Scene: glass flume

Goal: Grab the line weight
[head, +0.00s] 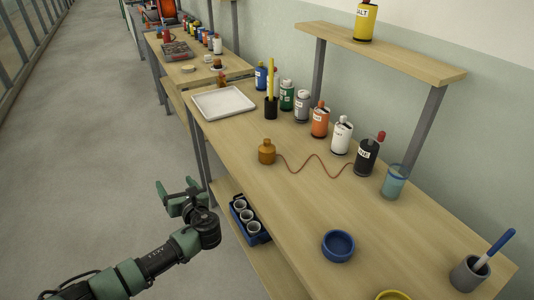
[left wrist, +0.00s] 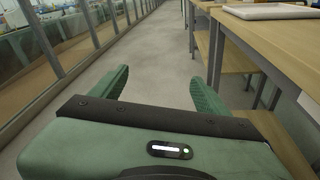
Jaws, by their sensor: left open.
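The line weight (head: 267,151) is a small brass-coloured weight with a narrow knob on top. It stands upright on the wooden bench in the head view, with a thin reddish-brown line (head: 318,162) running from it in a zigzag to the right, towards the black bottle. My left gripper (head: 174,190) is open and empty, off the bench's left edge, to the left of the weight and apart from it. In the left wrist view the open fingers (left wrist: 160,88) point along the bare floor, and the weight is not seen there. My right gripper is not in view.
A white tray (head: 223,103) lies at the bench's far left corner. Several bottles, among them a black one (head: 367,157), line the back. A blue bowl (head: 338,245) stands nearer. A blue carrier (head: 249,220) with cups sits on the lower shelf. Bench around the weight's front is clear.

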